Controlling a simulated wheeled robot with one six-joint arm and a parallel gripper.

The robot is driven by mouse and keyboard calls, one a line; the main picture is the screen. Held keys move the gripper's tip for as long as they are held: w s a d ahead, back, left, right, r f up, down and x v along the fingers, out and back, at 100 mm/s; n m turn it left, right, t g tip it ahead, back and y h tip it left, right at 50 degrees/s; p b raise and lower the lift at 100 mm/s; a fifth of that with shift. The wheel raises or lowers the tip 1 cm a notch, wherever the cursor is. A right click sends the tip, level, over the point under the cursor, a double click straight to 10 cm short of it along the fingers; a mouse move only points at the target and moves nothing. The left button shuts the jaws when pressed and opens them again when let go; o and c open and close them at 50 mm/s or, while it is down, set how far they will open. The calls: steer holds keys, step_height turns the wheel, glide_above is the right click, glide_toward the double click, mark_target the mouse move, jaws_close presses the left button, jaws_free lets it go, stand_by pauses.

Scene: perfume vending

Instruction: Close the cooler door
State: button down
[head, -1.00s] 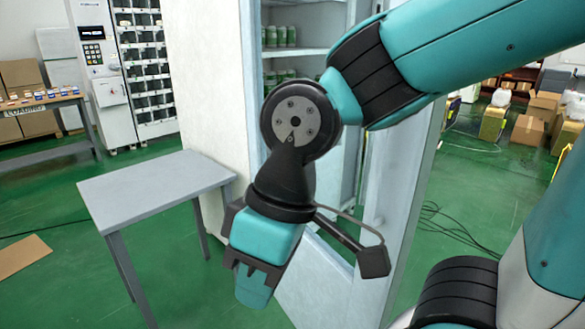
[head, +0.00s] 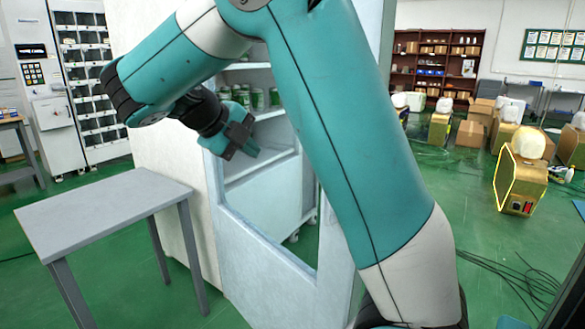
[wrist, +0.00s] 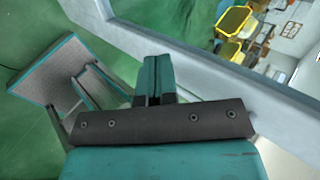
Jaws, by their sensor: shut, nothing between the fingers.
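The cooler (head: 150,60) is a tall white cabinet with green cans on its shelves. Its door (head: 270,275), a pale frame around a large window, stands open and angles out from the cooler's front toward me. Shelves and green floor show through the window. My gripper (head: 253,147) is shut and empty, near the door's left upright in the head view. In the wrist view my shut fingers (wrist: 155,75) point at the pale door frame (wrist: 190,65). I cannot tell whether they touch it. My arm hides much of the door's upper and right part.
A grey table (head: 105,205) stands left of the cooler, close to the door. A vending machine (head: 55,110) is behind it at far left. Yellow-edged boxes (head: 520,180) and cables (head: 510,275) lie on the floor at right.

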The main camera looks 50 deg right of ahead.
glide_toward(300, 170)
steer(key=shift+m, duration=0.4)
steer(key=x, duration=0.5)
steer(key=shift+a+f, duration=0.25)
steer(key=shift+f, duration=0.35)
steer(key=shift+s+d+f, duration=0.1)
steer(key=shift+d, duration=0.65)
steer(key=shift+d, duration=0.1)
